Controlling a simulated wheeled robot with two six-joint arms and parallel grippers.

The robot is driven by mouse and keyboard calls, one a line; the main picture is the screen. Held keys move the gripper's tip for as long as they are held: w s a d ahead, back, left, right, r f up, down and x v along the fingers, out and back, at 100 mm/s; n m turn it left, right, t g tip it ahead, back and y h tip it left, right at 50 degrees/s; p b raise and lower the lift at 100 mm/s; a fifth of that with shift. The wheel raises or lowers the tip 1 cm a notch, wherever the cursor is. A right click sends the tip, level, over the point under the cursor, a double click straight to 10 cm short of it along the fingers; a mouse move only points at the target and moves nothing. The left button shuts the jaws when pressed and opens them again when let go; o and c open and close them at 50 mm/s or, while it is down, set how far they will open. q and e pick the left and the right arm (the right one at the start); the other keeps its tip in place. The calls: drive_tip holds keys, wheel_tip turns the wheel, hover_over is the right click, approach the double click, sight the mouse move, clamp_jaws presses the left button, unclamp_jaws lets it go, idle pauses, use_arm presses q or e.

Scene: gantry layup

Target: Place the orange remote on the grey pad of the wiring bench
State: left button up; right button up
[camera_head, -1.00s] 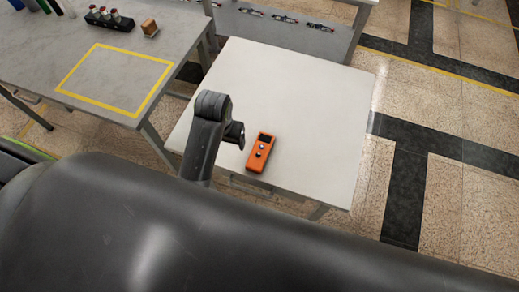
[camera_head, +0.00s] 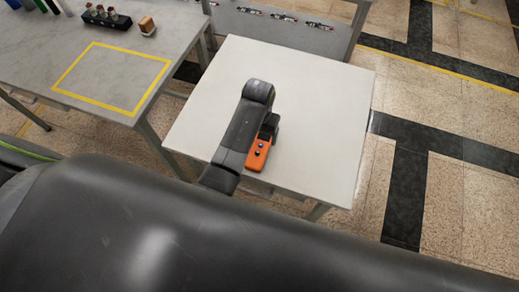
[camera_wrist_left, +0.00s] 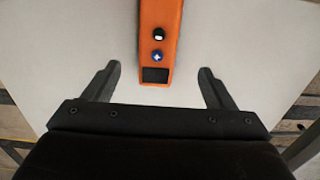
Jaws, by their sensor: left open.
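The orange remote (camera_head: 258,154) lies on a white table, with a dark screen and two round buttons. In the left wrist view the remote (camera_wrist_left: 160,38) runs up from between the fingertips and is cut off by the top edge. In the wrist view the gripper (camera_wrist_left: 159,70) is open, with a gap between each finger and the remote. A grey bench (camera_head: 175,62) at the upper left has a yellow-outlined rectangle (camera_head: 112,78); I see no separate pad.
The white table (camera_head: 320,90) is otherwise clear. A black holder (camera_head: 106,19) with small bottles and a brown block (camera_head: 147,25) stand on the grey bench. Another bench behind (camera_head: 300,28) holds small parts. Open floor (camera_head: 465,190) lies to the right.

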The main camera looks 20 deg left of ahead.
sight(260, 149)
use_arm(q)
drive_tip(key=shift+s+d+f+p, duration=0.1)
drive_tip(key=shift+f+p, duration=0.05)
drive_tip(key=shift+f, duration=1.85)
drive_tip(key=shift+d+f+p, duration=0.1)
drive_tip(key=shift+f+p, duration=0.05)
drive_tip(key=shift+f, duration=1.85)
drive_tip(key=c, duration=1.2)
drive_tip(key=shift+r, duration=0.1)
drive_tip(key=shift+c, duration=0.7)
